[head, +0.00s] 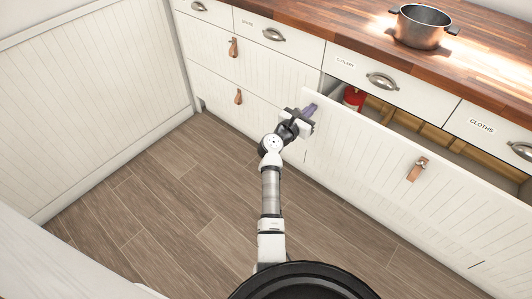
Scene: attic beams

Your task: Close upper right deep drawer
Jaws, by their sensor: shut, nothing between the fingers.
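The upper right deep drawer (372,157) stands pulled out from the cabinet, with a white grooved front and a leather pull (417,169). A red object (353,97) shows inside it near its left end. My gripper (311,109) is at the left end of the open drawer's front, near its top corner. It is shut with nothing visible in it. Whether it touches the drawer front cannot be told.
Above the open drawer are shut shallow drawers with cup handles (382,81). A steel pot (421,25) stands on the wooden counter (345,36). Deep drawers on the left (235,67) are shut. The wooden floor (165,215) at left is clear; a white panelled wall (90,95) bounds it.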

